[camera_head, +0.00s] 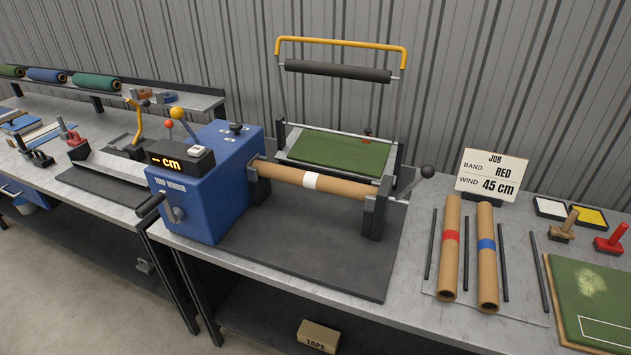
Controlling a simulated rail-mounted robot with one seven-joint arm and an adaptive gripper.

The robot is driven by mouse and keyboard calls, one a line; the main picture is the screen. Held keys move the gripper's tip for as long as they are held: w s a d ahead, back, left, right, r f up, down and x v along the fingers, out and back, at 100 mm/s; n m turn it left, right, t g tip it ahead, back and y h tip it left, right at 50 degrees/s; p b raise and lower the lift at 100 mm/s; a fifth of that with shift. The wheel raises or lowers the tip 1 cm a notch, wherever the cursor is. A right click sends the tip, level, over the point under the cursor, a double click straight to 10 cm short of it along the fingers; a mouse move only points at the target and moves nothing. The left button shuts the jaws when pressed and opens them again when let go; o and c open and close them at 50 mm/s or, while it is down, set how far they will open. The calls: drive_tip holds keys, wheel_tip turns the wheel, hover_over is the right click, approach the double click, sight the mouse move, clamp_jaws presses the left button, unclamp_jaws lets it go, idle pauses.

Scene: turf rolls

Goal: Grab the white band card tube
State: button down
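The white band card tube (335,185) is a brown tube with a white ring near its middle. It lies level in the winder, its left end at the blue winder box (211,190) and its right end at a dark end support (377,212). Both tube ends are hidden by these parts. My gripper is not in view.
A red band tube (449,270) and a blue band tube (487,270) lie side by side between dark rods. A yellow-handled frame (340,42) with a roller rises behind the tube, over green turf (335,152). A dark mat (300,255) lies clear in front.

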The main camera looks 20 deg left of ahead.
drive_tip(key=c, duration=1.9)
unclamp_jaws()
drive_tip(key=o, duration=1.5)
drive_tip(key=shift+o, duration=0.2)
